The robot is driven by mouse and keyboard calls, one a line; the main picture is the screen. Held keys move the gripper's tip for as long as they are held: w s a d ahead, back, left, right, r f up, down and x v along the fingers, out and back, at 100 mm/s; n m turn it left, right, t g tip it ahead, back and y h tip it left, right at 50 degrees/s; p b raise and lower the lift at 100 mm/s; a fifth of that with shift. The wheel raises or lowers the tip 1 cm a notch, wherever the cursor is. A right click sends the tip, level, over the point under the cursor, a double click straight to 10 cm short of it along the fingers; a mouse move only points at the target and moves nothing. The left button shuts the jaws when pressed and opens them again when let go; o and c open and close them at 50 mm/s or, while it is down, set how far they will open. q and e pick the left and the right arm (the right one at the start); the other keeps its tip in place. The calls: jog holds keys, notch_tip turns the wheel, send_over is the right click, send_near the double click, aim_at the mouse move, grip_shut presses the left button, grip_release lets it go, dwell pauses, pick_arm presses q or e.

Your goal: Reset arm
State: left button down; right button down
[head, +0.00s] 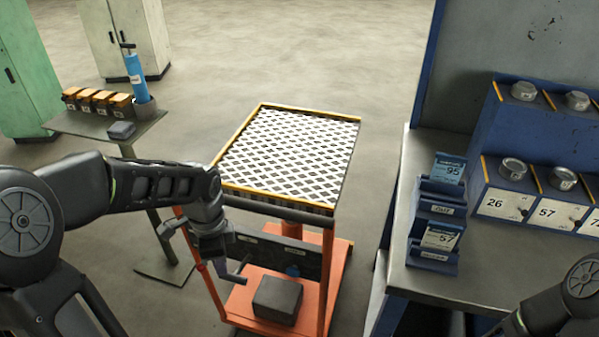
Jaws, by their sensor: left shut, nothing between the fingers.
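My left arm comes in from the left and bends downward at the near left corner of the orange cart (337,262). My left gripper (236,274) hangs below the cart's top, in front of its left side, shut and empty. From this angle I cannot tell whether it touches the cart. Part of my right arm shows at the lower right corner, in front of the blue workbench. Its gripper is out of view.
The cart has a patterned top (290,150) and a dark block (278,298) on its lower shelf. A small stand (75,122) holds yellow-black boxes and a blue cylinder (135,77). The workbench (420,280) carries card holders and numbered drawers (530,200). Open floor lies behind.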

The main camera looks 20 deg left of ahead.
pick_arm(q)
jog(key=d+f+n+h, duration=0.2)
jog(key=d+f+n, duration=0.2)
jog(key=d+f, duration=0.9)
jog(key=s+d+f+n+h, duration=0.2)
jog(key=s+d+f+n, duration=0.7)
jog(key=s+d+f, duration=0.2)
jog(key=shift+s+d+f+n+t, duration=0.3)
jog(key=shift+d+f, duration=0.1)
jog(key=shift+f, duration=0.5)
